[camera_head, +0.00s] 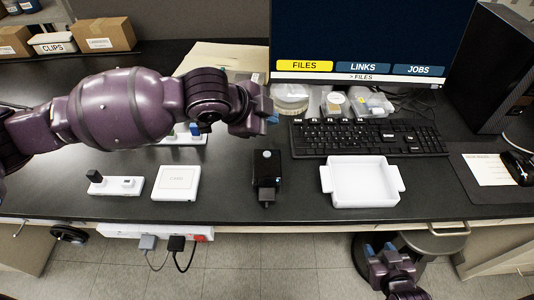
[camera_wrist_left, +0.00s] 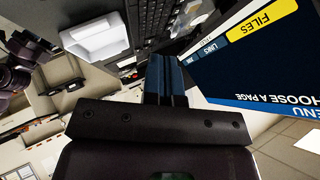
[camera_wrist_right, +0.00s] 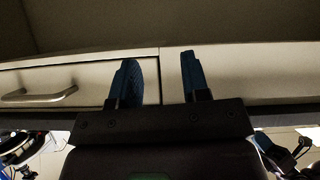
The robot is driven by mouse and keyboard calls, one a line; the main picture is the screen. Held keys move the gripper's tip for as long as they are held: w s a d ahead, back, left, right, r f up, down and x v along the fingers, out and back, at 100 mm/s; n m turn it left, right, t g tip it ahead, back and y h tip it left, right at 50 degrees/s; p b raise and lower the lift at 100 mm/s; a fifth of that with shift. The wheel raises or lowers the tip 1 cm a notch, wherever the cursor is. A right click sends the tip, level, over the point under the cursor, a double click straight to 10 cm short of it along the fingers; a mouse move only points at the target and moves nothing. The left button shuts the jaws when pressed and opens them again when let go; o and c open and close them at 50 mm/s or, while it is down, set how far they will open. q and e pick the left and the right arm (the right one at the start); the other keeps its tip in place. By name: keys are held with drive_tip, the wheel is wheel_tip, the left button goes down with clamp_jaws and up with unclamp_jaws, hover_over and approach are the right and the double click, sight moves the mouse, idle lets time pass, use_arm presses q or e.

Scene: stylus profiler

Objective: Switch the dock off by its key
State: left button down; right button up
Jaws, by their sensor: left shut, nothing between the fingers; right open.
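A small black box (camera_head: 267,166) with a round pale button on top stands on the black bench, left of the white tray. A dark plug or stick (camera_head: 266,195) is at its near end. It looks like the dock, but I read no label on it. My left gripper (camera_head: 272,118) is shut and empty, above the bench beyond the box and left of the keyboard. Its blue fingers are together in the left wrist view (camera_wrist_left: 166,80). My right gripper (camera_head: 380,249) is open and empty, low in front of the bench edge; in the right wrist view its fingers (camera_wrist_right: 158,78) are apart.
A white tray (camera_head: 364,181) and a keyboard (camera_head: 368,138) lie to the right, below the monitor (camera_head: 370,35). A white flat box (camera_head: 176,182) and a small white hub (camera_head: 116,186) lie to the left. A power strip (camera_head: 160,232) hangs on the front edge.

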use_arm(q)
drive_tip(key=f+b, duration=0.1)
drive_tip(key=f, duration=0.1)
drive_tip(key=b, duration=0.5)
hover_over(267, 156)
wheel_tip(267, 156, down, 4)
drive_tip(key=shift+f, duration=1.15)
use_arm(e)
wheel_tip(267, 156, down, 8)
drive_tip(key=s, duration=0.1)
drive_tip(key=shift+a+r+g, duration=0.15)
drive_tip(key=shift+r+g, duration=0.1)
drive_tip(key=shift+g, duration=0.05)
drive_tip(key=shift+w, duration=0.25)
drive_tip(key=shift+w, duration=0.15)
